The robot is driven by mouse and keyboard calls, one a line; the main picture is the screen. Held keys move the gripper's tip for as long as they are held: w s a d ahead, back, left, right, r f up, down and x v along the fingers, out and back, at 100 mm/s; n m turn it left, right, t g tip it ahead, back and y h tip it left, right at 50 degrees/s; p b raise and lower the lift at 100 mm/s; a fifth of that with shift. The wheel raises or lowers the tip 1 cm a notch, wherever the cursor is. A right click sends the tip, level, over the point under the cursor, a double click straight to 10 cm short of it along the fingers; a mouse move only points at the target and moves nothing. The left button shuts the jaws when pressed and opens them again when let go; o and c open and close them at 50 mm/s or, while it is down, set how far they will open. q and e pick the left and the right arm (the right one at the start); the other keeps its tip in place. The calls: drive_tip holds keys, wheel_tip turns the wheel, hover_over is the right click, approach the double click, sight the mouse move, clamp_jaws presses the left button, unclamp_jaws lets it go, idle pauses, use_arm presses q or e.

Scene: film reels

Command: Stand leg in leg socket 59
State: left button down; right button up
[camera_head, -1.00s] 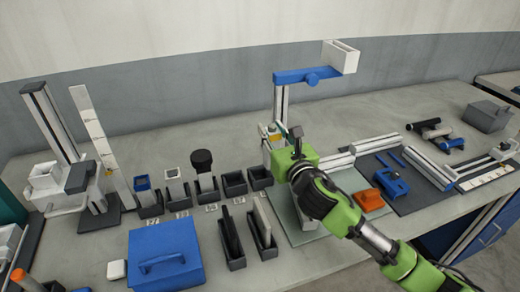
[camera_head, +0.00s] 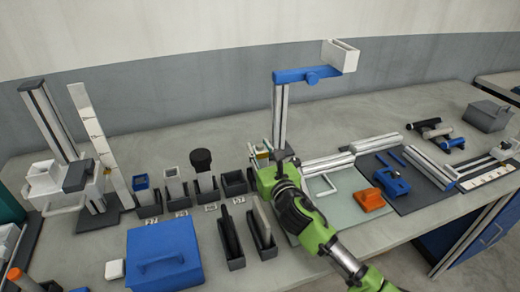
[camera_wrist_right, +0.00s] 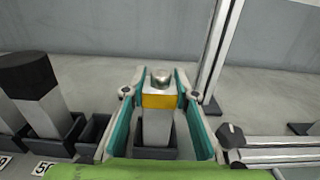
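The leg (camera_wrist_right: 158,125), a pale grey post with a yellow band and a rounded metal top, stands upright between the teal pads of my right gripper (camera_wrist_right: 160,90). The fingers close on its sides at the yellow band. Its lower end is over or inside a dark square socket (camera_wrist_right: 142,151) at the right end of the row; how deep it sits I cannot tell. In the head view my right gripper (camera_head: 262,157) is above that end of the row and partly hides the leg and socket. My left gripper is not in view.
An empty dark socket (camera_head: 235,181) is beside the leg, then a black-topped post (camera_head: 202,160) in another socket. A blue box (camera_head: 165,252) and dark slotted holders (camera_head: 231,240) lie in front. A tall stand (camera_head: 280,120) rises close behind my right gripper.

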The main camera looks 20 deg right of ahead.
drive_tip(key=o, duration=0.4)
drive_tip(key=shift+r, duration=0.1)
drive_tip(key=s, duration=1.2)
drive_tip(key=shift+d+b, duration=0.2)
drive_tip(key=shift+b, duration=0.25)
drive_tip(key=shift+r, duration=0.1)
